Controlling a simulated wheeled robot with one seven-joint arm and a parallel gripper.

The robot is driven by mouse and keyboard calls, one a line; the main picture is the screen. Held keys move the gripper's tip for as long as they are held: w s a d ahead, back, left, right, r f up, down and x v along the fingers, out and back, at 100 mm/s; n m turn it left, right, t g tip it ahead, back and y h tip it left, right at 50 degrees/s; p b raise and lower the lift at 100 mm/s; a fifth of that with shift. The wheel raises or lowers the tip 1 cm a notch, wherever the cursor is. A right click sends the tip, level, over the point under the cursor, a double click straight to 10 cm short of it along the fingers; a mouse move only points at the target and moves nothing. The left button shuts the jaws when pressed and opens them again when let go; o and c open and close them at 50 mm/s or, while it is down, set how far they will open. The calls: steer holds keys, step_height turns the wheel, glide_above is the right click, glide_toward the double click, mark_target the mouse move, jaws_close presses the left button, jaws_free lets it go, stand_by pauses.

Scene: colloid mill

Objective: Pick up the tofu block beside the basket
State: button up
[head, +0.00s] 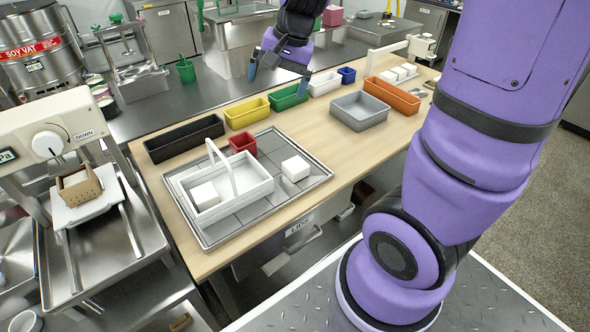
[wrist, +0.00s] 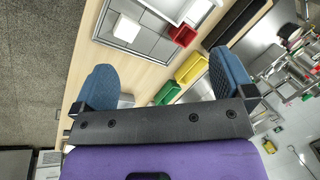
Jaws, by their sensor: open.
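The tofu block (head: 295,168) is a white cube on the grey tray (head: 315,177), just right of the white basket (head: 262,187) and apart from it. The basket has an upright handle and holds another white block (head: 205,195). In the wrist view the tofu block (wrist: 127,28) lies on the tray near the top, with the basket's edge (wrist: 165,8) beside it. My gripper (head: 279,75) is open and empty, above the far side of the table behind the coloured bins. Its two blue fingers are spread wide in the wrist view (wrist: 165,85).
A small red bin (head: 243,146) stands on the tray behind the basket. Black (head: 184,138), yellow (head: 247,113), green (head: 289,97), white (head: 324,84) and blue (head: 347,75) bins line the table's back. Grey (head: 360,110) and orange (head: 391,96) bins stand right.

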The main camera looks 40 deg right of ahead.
steer(key=w+d+f+m+g, duration=0.1)
steer(key=w+d+f+m, duration=0.2)
steer(key=f, duration=0.4)
steer(key=w+d+f+m, duration=0.2)
steer(key=w+f, duration=0.2)
steer(key=f, duration=0.2)
steer(key=m+g+h, duration=0.2)
steer(key=m, duration=0.2)
glide_toward(296, 164)
steer(key=shift+w+f, duration=0.15)
steer(key=shift+f, duration=0.05)
steer(key=shift+d+f+m, duration=0.25)
steer(key=shift+f+m, duration=0.05)
steer(key=shift+f, duration=0.1)
step_height(296, 164, down, 5)
steer(key=shift+f, duration=0.1)
steer(key=f, duration=0.4)
steer(key=shift+s+a, duration=0.3)
steer(key=shift+a, duration=0.05)
steer(key=shift+f, duration=0.75)
steer(key=shift+c, duration=0.2)
steer(key=c, duration=0.7)
